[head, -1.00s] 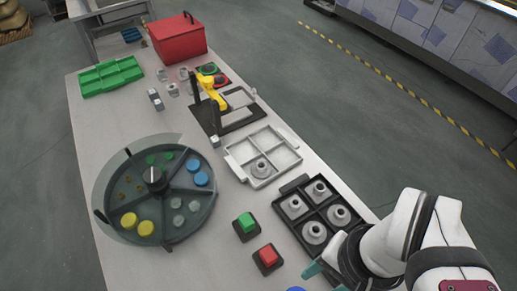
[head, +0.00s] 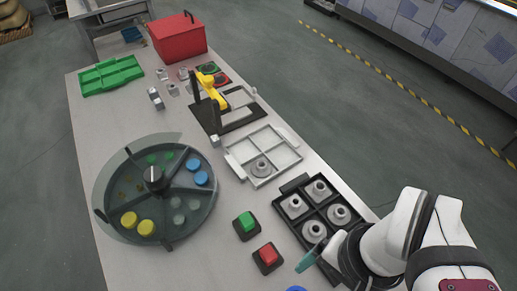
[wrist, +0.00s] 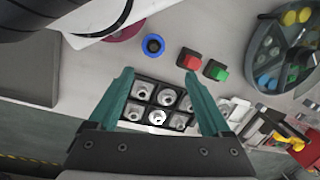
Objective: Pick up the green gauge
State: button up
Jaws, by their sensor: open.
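A small green square (head: 206,68) with a dark round top, possibly the green gauge, lies at the far part of the table behind the yellow clamp device. It is too small to make out in detail. A similar red square (head: 219,80) lies beside it. My gripper (head: 314,258) is at the near right, far from the green piece, over the near end of the black tray. In the wrist view my gripper (wrist: 158,74) has its two teal fingers wide apart and empty, with the black tray below between them. I cannot make out the green gauge in the wrist view.
The black tray (head: 288,188) holds several grey flanged parts; a grey tray (head: 287,158) holds one. A round sorter (head: 155,215), green button (head: 246,222), red button (head: 267,257), yellow device (head: 208,84), green bin (head: 110,76) and red box (head: 178,38) also stand here.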

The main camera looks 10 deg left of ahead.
jog(key=w+a+m+h, duration=0.1)
jog(key=w+a, duration=0.4)
jog(key=w, duration=0.3)
jog(key=m, duration=0.2)
send_over(244, 220)
notch_tip(244, 220, down, 3)
jog(key=shift+h, duration=0.4)
notch_tip(244, 220, down, 16)
jog(key=shift+d+r, duration=0.1)
grip_shut()
